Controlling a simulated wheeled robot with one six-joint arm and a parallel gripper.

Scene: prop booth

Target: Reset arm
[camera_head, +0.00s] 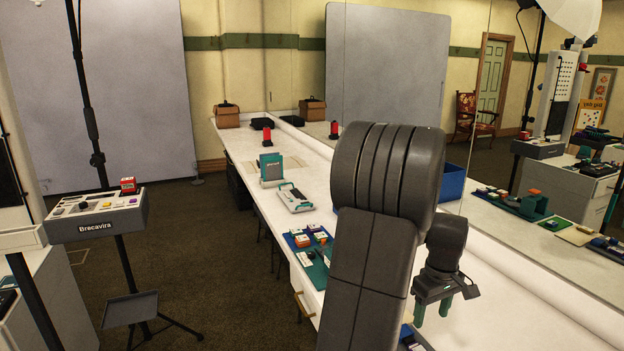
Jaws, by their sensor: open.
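My arm (390,190) rises large and dark grey in the middle of the view and bends down to the right. My gripper (433,311) hangs at its end with its two green fingers apart and pointing down. It is over the long white table (490,320). Nothing shows between the fingers. The arm hides part of the table and some of what lies on it.
On the table are a white and teal device (295,197), a teal upright holder (271,167), a red lamp-like object (267,135) and a blue bin (453,182). A labelled console (97,215) stands at left. The mirror (560,200) runs along the table's right side.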

